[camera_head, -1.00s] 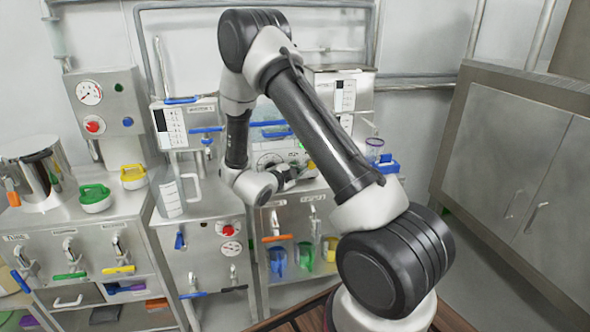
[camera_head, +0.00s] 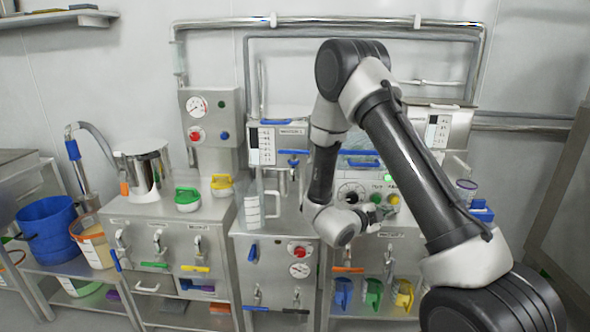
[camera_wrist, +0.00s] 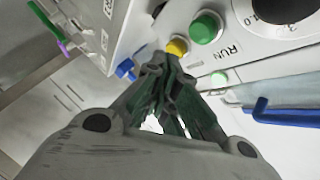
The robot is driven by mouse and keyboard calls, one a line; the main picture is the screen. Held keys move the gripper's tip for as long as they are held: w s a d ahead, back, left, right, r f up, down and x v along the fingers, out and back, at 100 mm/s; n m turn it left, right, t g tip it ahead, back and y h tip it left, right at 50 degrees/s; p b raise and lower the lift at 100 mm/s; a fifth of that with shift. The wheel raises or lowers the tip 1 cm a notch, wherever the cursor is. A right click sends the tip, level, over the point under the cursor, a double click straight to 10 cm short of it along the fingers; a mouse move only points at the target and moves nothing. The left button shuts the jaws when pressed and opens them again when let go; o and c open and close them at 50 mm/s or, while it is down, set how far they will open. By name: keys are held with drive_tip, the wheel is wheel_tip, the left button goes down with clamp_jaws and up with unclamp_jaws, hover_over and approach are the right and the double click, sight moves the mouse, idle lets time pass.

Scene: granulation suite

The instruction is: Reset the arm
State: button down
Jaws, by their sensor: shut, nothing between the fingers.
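My arm reaches from the lower right up to a high elbow and down to the middle machine in the head view. My gripper (camera_wrist: 165,80) is shut and empty in the wrist view, its fingertips close to a yellow button (camera_wrist: 177,47) and a green button (camera_wrist: 206,27) on a panel marked RUN. I cannot tell whether the fingertips touch the panel. In the head view my gripper (camera_head: 385,211) is small, just below the green and yellow buttons (camera_head: 393,199) beside a round dial (camera_head: 351,193).
A blue handle (camera_wrist: 290,115) juts out near my gripper. A clear jug (camera_head: 253,204) stands left of my wrist. A steel pot (camera_head: 143,170) and blue bucket (camera_head: 47,228) are at the left. A blue-based cup (camera_head: 467,190) is right.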

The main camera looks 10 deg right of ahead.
drive_tip(key=a+f+n+g+y, duration=0.2)
drive_tip(key=a+f+n+y, duration=0.7)
drive_tip(key=a+f+y, duration=0.15)
drive_tip(key=s+a+r+n+g+y, duration=0.3)
drive_tip(key=s+a+r+n+y, duration=0.2)
drive_tip(key=s+a+r+n, duration=0.3)
drive_tip(key=s+d+r+n+h, duration=0.1)
drive_tip(key=s+d+r+n, duration=0.2)
drive_tip(key=s+d+r, duration=0.3)
drive_tip(key=s+d+r+n+t+h, duration=0.1)
drive_tip(key=s+d+r+n, duration=0.2)
drive_tip(key=s+r, duration=1.1)
wheel_tip(320, 180, up, 6)
drive_tip(key=d, duration=0.2)
drive_tip(key=shift+d+n+t, duration=0.3)
drive_tip(key=shift+d, duration=0.1)
